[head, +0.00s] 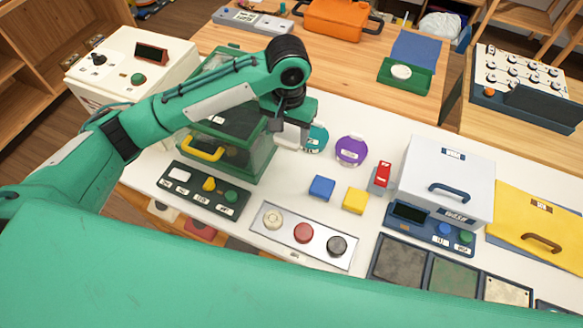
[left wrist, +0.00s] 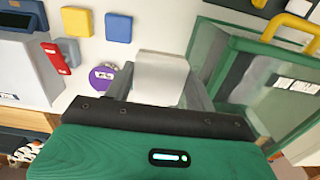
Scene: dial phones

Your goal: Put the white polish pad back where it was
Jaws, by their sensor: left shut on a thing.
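My left gripper (head: 292,132) hangs over the white table, beside the green-framed clear case. It is shut on a pale, whitish block, which I take for the white polish pad (left wrist: 162,78). In the left wrist view the block sits between the two grey fingers and hides what lies behind it. In the head view a teal disc (head: 318,137) is just right of the gripper, partly hidden, and a purple disc (head: 351,149) lies farther right. My right gripper is not in view.
The green-framed case (head: 258,160) stands close left of the gripper. A blue block (head: 322,187), a yellow block (head: 355,200) and a red block (head: 382,175) lie nearer and right. A white lidded box (head: 445,178) stands right. A green tray (head: 392,86) holds a white round thing.

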